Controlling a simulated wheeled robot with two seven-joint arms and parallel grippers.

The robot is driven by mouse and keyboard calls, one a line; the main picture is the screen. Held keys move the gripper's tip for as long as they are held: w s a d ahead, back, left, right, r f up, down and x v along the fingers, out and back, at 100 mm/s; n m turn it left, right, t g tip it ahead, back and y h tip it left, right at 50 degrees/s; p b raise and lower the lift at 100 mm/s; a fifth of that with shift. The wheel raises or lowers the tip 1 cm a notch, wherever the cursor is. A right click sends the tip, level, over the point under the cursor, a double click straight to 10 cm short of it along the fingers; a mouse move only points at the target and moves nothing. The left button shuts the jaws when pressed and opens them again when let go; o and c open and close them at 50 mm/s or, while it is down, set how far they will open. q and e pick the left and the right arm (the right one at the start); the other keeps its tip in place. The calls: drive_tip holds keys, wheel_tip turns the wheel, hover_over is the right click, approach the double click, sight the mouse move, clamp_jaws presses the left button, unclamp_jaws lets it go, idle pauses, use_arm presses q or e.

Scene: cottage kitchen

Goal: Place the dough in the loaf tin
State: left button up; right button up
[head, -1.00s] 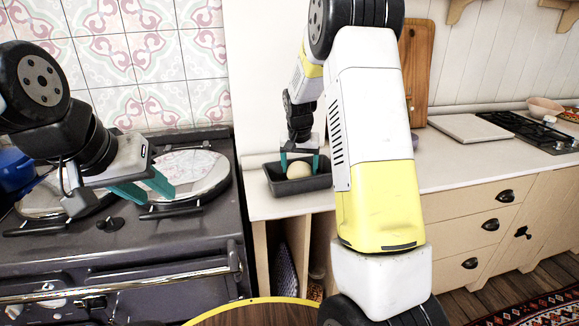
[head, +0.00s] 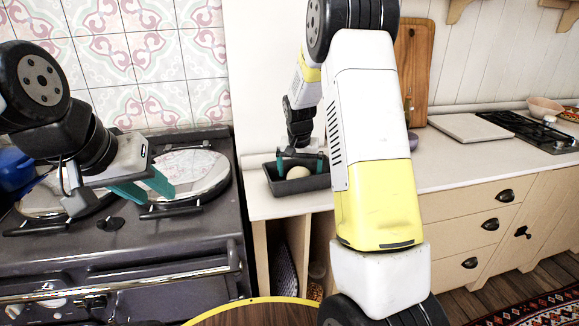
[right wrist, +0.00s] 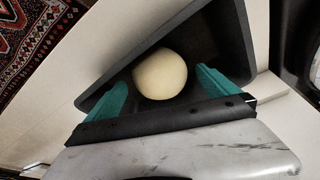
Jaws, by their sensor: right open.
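The dough (head: 298,172) is a pale round ball lying inside the dark grey loaf tin (head: 290,188) on the counter. In the right wrist view the dough (right wrist: 160,74) sits on the floor of the tin (right wrist: 107,84), near its middle. My right gripper (head: 300,166) is over the tin with its teal fingers open, one on each side of the dough. In the right wrist view its fingers (right wrist: 165,92) show gaps to the dough. My left gripper (head: 158,190) is open and empty above the stove, far from the tin.
The stove (head: 120,245) with round hob lids (head: 190,175) is at the left. A wooden board (head: 413,75) leans on the wall behind the counter. A pale slab (head: 470,128) and a black gas hob (head: 535,130) lie further right. The counter (head: 440,170) in front of them is clear.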

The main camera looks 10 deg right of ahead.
drive_tip(key=d+v, duration=0.1)
drive_tip(key=v, duration=1)
drive_tip(key=s+a+r+n+t+y, duration=0.1)
drive_tip(key=s+r, duration=0.3)
drive_tip(key=s, duration=0.3)
drive_tip(key=s+a+r+y, duration=0.1)
drive_tip(key=s+r, duration=0.4)
drive_tip(key=s, duration=0.1)
drive_tip(key=s+a+n+t+y, duration=0.1)
drive_tip(key=s+a+n+t, duration=0.1)
drive_tip(key=s, duration=1.5)
drive_tip(key=shift+a+r+n, duration=0.25)
drive_tip(key=shift+a+n, duration=0.2)
drive_tip(key=shift+n, duration=0.15)
